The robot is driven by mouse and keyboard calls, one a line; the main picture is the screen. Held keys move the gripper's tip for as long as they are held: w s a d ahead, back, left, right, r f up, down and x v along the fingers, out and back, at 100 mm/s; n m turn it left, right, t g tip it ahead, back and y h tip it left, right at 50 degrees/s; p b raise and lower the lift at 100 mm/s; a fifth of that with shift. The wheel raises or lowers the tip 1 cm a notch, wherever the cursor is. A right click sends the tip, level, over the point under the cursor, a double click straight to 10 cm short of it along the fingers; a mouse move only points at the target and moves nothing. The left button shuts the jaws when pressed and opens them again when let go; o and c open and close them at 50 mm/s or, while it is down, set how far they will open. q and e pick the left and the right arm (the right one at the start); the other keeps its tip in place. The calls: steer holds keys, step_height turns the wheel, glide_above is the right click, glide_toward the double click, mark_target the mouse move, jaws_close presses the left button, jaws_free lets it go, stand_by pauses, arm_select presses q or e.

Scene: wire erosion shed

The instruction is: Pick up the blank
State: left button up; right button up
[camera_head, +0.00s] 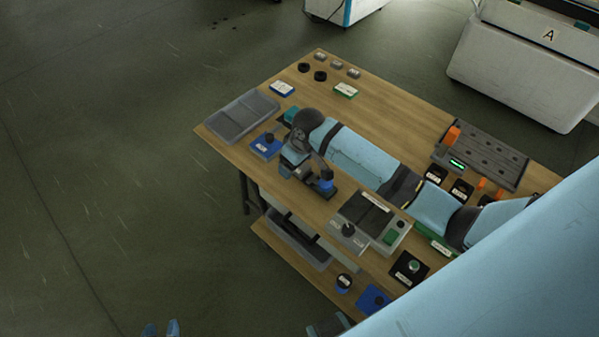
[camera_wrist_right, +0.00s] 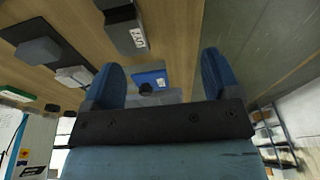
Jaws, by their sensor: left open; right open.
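No part is clearly marked as the blank, and I cannot tell which one it is. Small grey blocks (camera_head: 337,64) with labels stand at the table's far corner. My left gripper (camera_head: 161,329) shows only its blue fingertips at the bottom edge of the head view, apart and empty over the floor, left of the table. My right arm crosses the table, its hand low over the left side. In the right wrist view my right gripper (camera_wrist_right: 161,62) is open. A blue plate (camera_wrist_right: 150,79) with a black knob appears beyond the gap between its fingers, not gripped.
The wooden table (camera_head: 400,110) also carries a grey tray (camera_head: 232,124), a dark fixture plate (camera_head: 490,157) with orange parts, and a grey unit (camera_head: 348,235) with a knob. A grey block (camera_wrist_right: 128,35) with a label shows in the wrist view. Floor left of the table is clear.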

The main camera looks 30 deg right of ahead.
steer(key=w+d+r+g+h, duration=0.1)
steer(key=w+d+r+g, duration=0.1)
steer(key=w+d+r, duration=0.25)
steer(key=b, duration=0.1)
glide_above(302, 166)
step_height(302, 166, down, 8)
steer(key=shift+r, duration=0.2)
steer(key=f, duration=0.5)
steer(key=shift+w+a+f, duration=0.1)
steer(key=shift+w+a, duration=0.05)
steer(key=shift+a, duration=0.15)
steer(key=c, duration=1.3)
